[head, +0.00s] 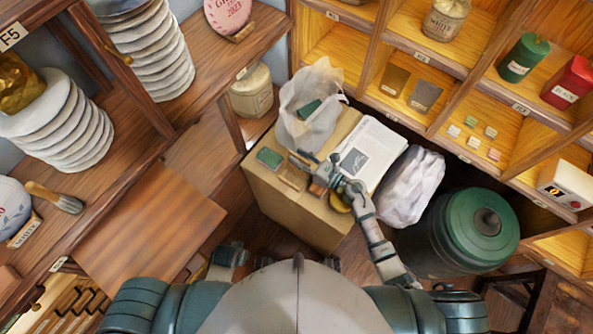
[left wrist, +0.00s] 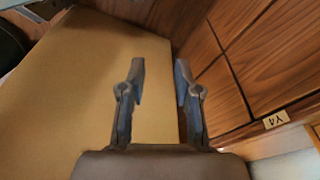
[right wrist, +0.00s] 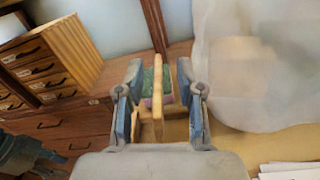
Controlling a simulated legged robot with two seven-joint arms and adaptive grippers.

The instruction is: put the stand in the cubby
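The small light-wood stand (head: 293,178) is on the cardboard box (head: 262,200), by my right gripper (head: 308,170). In the right wrist view the stand (right wrist: 157,95) is upright between the two fingers of my right gripper (right wrist: 160,95). These fingers are apart, with a gap showing on the stand's right side. My left gripper (left wrist: 160,85) is open and empty above a tan surface in the left wrist view; in the head view I cannot make it out. Wooden cubbies (head: 335,50) with labels line the right; which one is meant I cannot tell.
A white wrapped bundle (head: 412,185) and a green canister (head: 465,230) stand to the right.

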